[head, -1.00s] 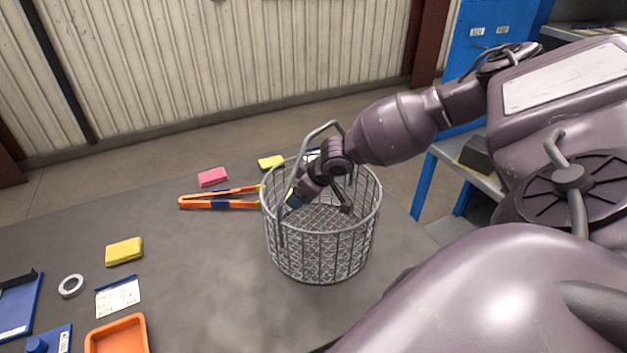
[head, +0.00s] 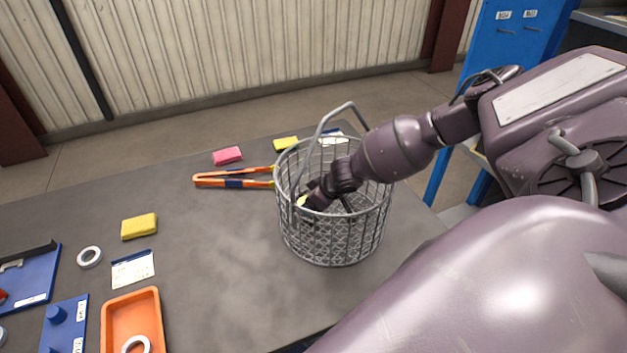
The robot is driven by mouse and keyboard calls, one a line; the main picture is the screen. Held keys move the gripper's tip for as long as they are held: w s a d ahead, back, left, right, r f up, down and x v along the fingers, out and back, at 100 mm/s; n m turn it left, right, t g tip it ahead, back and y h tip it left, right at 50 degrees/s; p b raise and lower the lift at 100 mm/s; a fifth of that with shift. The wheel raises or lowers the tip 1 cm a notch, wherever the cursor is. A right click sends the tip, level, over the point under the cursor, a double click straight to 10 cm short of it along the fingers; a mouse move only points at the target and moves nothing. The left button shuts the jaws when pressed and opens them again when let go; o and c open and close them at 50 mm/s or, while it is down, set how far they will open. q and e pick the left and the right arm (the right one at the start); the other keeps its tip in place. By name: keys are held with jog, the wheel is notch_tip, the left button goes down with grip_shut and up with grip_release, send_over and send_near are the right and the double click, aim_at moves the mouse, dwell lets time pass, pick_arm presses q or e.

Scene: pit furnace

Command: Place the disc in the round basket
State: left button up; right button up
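The round basket (head: 333,250) is a grey wire mesh basket with a raised hoop handle, upright on the dark table. My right gripper (head: 326,203) reaches down inside it from the upper right, below the rim. Its fingers look spread apart, with nothing seen between them. A small pale yellow patch shows by the left finger, too small to identify. I cannot make out a disc for certain; the gripper and mesh hide part of the basket floor. My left gripper is not in view.
Orange-handled tongs (head: 232,181) lie left of the basket, near pink (head: 227,155) and yellow (head: 286,143) blocks. The table's middle is clear.

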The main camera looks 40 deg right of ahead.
jog(key=shift+f, duration=0.2)
jog(key=shift+f, duration=0.6)
jog(key=o, duration=1.2)
jog(key=shift+r, duration=0.1)
jog(key=shift+r, duration=0.35)
jog(key=shift+v, duration=3.9)
